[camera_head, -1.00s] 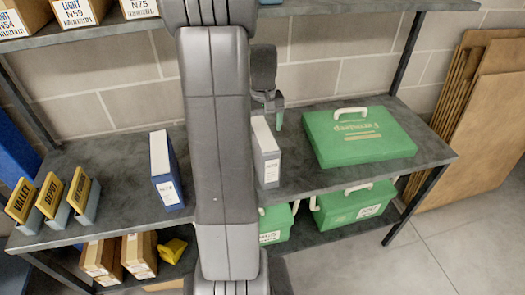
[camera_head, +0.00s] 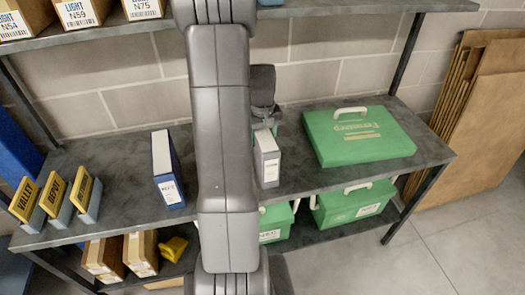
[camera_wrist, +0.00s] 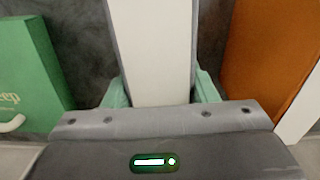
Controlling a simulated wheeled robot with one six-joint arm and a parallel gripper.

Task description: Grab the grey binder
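The grey binder (camera_head: 266,158) stands upright on the middle shelf, just right of my arm, with a label low on its spine. In the wrist view the binder (camera_wrist: 152,50) shows as a pale page block between thin grey covers. My gripper (camera_head: 265,122) is down at the binder's top, at its rear part. In the wrist view the pale green fingers of my gripper (camera_wrist: 160,92) sit one on each side of the binder, close against its covers. Whether they press on it cannot be told. The fingertips are hidden.
A green case (camera_head: 358,136) lies right of the binder. An orange item (camera_wrist: 265,55) stands on the binder's other side in the wrist view. A blue-and-white binder (camera_head: 168,170) stands left of my arm. An upper shelf (camera_head: 345,7) runs above.

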